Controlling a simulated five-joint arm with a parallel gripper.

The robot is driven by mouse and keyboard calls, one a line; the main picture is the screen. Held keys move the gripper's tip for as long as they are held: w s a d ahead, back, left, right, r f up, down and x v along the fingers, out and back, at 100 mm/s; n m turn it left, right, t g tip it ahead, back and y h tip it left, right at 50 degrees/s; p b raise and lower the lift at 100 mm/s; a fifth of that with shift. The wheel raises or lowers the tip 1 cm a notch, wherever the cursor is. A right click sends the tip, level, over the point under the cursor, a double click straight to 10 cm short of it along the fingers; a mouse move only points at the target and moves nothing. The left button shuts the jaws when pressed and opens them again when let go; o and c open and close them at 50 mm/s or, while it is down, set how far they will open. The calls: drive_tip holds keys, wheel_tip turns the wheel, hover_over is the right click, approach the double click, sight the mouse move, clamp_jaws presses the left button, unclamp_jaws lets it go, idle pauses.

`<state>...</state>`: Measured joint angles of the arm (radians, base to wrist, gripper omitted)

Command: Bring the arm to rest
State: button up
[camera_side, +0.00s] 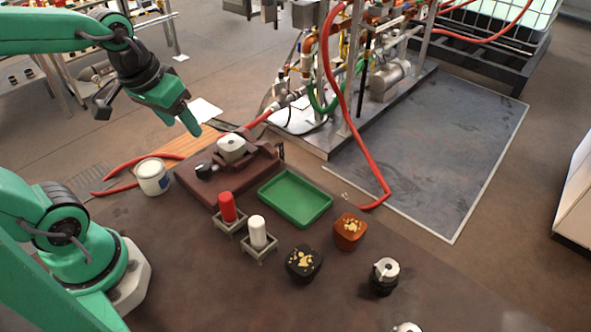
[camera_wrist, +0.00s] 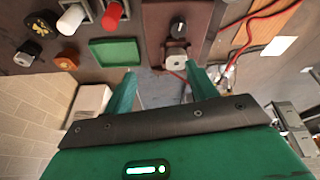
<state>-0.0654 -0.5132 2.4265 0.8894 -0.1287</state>
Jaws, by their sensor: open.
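My gripper (camera_side: 188,120) hangs in the air above the back left of the brown table, with nothing under its fingertips but open space. In the wrist view my gripper (camera_wrist: 163,82) shows two green fingers spread apart with nothing between them. A brown fixture (camera_side: 262,172) with a pale metal block and a black knob stands below and to the right of my gripper in the side view. The fixture also shows in the wrist view (camera_wrist: 152,22), beyond the fingertips. My gripper touches nothing.
A green tray (camera_side: 295,198) lies beside the fixture. A red cylinder (camera_side: 227,207) and a white cylinder (camera_side: 258,232) stand in holders. A black block (camera_side: 303,262), an orange block (camera_side: 349,231), a white jar (camera_side: 152,177) and a metal-topped black piece (camera_side: 384,275) stand around. The red hose (camera_side: 337,95) hangs behind.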

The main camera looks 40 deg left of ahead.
drive_tip(key=shift+s+d+r+m+t, duration=0.45)
drive_tip(key=shift+s+r+m, duration=0.15)
drive_tip(key=shift+s, duration=0.2)
drive_tip(key=shift+s+d+r+m+t, duration=0.4)
drive_tip(key=shift+s+r+m+t, duration=0.1)
drive_tip(key=shift+s+r, duration=0.2)
